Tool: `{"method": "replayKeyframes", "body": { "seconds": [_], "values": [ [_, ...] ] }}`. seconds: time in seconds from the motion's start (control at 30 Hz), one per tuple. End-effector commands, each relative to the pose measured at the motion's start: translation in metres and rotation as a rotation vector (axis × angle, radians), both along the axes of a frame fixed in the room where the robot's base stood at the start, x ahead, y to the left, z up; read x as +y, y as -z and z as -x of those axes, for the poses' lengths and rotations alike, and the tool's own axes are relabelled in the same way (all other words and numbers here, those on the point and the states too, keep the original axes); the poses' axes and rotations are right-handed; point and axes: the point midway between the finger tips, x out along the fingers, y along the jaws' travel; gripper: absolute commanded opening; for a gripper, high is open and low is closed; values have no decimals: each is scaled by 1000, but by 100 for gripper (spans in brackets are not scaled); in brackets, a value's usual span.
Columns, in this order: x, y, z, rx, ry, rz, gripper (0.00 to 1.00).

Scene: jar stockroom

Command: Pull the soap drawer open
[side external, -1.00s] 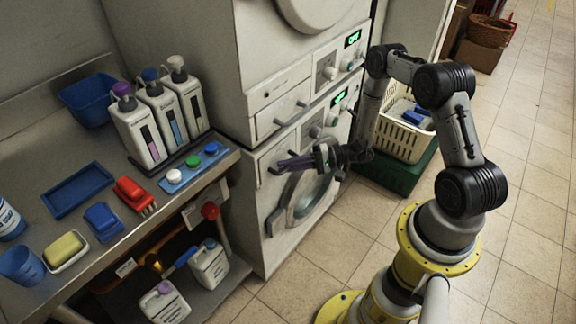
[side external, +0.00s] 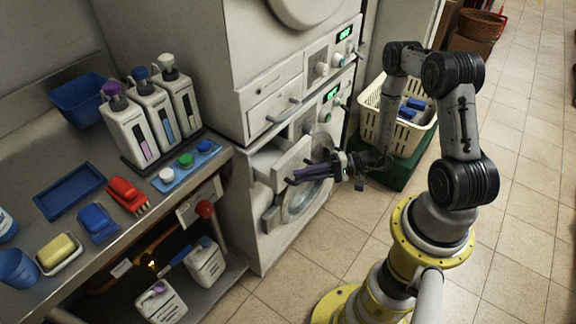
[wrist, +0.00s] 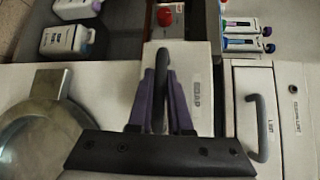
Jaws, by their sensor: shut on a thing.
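The soap drawer (side external: 292,160) is a pale box in the upper left of the washing machine and stands partly pulled out, its front clear of the machine face. In the wrist view its white front (wrist: 200,92) carries a label that seems to read SOAP. Its dark grey bar handle (wrist: 160,62) lies between the purple fingers of my gripper (wrist: 160,103). In the side view my gripper (side external: 296,177) reaches in from the right and is shut on the handle. The fingers partly cover the handle.
The round washer door (side external: 302,200) is below the drawer. A LINT drawer (wrist: 248,75) with its own handle (wrist: 262,128) is beside it. A counter with pump bottles (side external: 155,115) stands left. The floor (side external: 325,255) in front is free.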

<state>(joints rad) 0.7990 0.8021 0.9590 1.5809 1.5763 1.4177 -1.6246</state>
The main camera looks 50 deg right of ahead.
Motion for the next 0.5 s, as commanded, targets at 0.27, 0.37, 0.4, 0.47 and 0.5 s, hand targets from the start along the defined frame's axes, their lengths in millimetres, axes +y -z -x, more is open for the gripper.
{"method": "replayKeyframes", "body": {
  "seconds": [0.27, 0.37, 0.4, 0.47, 0.5],
  "values": [
    [-1, 0, 57, 0, 7, 0, 0],
    [-1, 0, 69, -1, 6, -1, 0],
    [-1, 0, 73, -1, 5, 0, 0],
    [-1, 0, 78, -1, 5, 2, 0],
    [-1, 0, 80, -1, 4, 2, 0]
  ]
}}
